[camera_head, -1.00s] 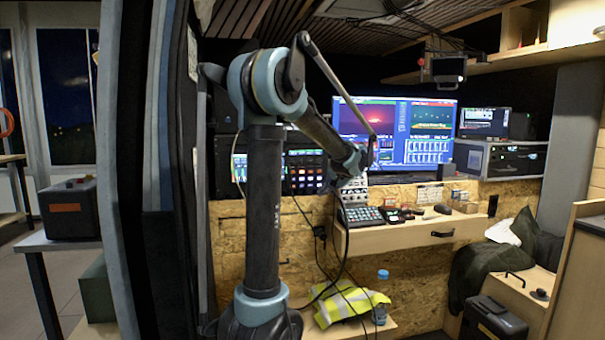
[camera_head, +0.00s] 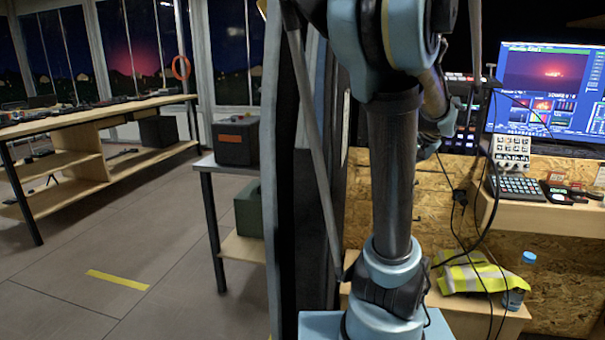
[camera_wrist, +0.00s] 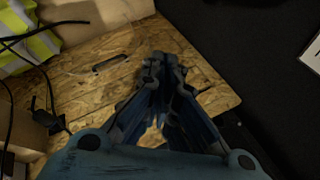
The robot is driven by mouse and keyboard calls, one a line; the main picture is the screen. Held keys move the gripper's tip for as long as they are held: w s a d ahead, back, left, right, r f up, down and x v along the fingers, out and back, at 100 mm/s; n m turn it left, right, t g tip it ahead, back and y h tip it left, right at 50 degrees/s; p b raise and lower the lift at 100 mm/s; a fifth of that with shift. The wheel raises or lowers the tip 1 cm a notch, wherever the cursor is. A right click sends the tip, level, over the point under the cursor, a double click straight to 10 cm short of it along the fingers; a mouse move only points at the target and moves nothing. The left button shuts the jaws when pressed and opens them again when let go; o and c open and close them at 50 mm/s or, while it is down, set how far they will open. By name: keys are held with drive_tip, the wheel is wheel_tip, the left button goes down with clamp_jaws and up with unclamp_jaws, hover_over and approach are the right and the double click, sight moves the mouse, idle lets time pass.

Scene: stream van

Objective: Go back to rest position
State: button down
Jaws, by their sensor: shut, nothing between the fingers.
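My gripper (camera_wrist: 160,68) shows in the wrist view, its two fingers meeting at the tips. It is shut and empty. Behind the fingers in that view is a wood-chip board panel (camera_wrist: 85,100) with a slot-shaped cut-out. In the head view my arm stands upright at the centre right with its upper joints folded at the top; the gripper itself cannot be made out there.
A dark curtain-like partition (camera_head: 305,200) stands left of my arm. Right of it are a desk with a keypad (camera_head: 518,187), a monitor (camera_head: 560,90), a yellow vest (camera_head: 475,275) and a bottle (camera_head: 518,285). Hanging cables run near my arm. Open floor (camera_head: 150,260) lies at left.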

drive_tip(key=s+a+f+n+g, duration=0.2)
drive_tip(key=s+a+f+n, duration=0.3)
drive_tip(key=s+a, duration=0.65)
drive_tip(key=s+a+f+n+g+h, duration=0.1)
drive_tip(key=s+a+f+n+h, duration=0.1)
drive_tip(key=s+f, duration=0.8)
drive_tip(key=shift+s+a+f+n+h, duration=0.2)
drive_tip(key=shift+s+a+n+h, duration=0.2)
drive_tip(key=shift+s+a+n, duration=0.25)
drive_tip(key=shift+w+a, duration=0.1)
drive_tip(key=shift+w, duration=0.05)
drive_tip(key=shift+w+f, duration=0.2)
drive_tip(key=shift+w, duration=0.25)
